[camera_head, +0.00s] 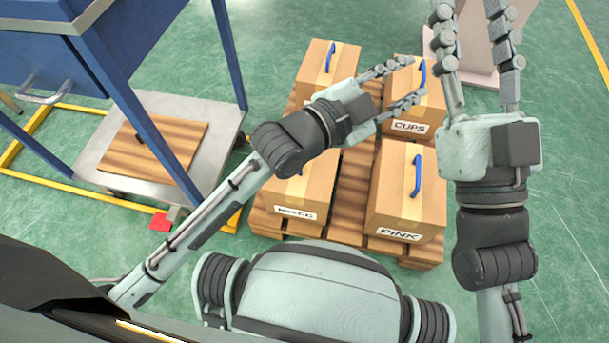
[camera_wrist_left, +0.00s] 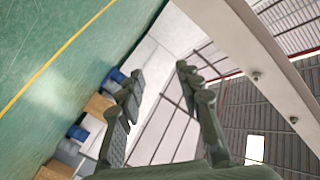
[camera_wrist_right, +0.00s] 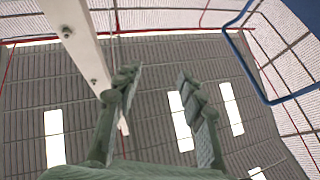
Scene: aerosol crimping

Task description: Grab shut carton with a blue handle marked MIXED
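The carton marked MIXED (camera_head: 297,207) stands shut on the pallet at the near left in the head view. Its label faces me; my left wrist and forearm hide much of its top and its handle. My left gripper (camera_head: 398,82) is open and empty, above and beyond this carton, in front of the carton marked CUPS (camera_head: 408,126). My right gripper (camera_head: 480,65) is open and empty, raised to the right of the pallet. The left wrist view (camera_wrist_left: 158,88) and the right wrist view (camera_wrist_right: 160,90) also show open, empty fingers.
The wooden pallet (camera_head: 352,190) also bears a carton marked PINK (camera_head: 408,200) at near right and another carton (camera_head: 325,72) at far left, both with blue handles. A blue-framed stand with a grey platform (camera_head: 218,125) is at left. Green floor is free at right.

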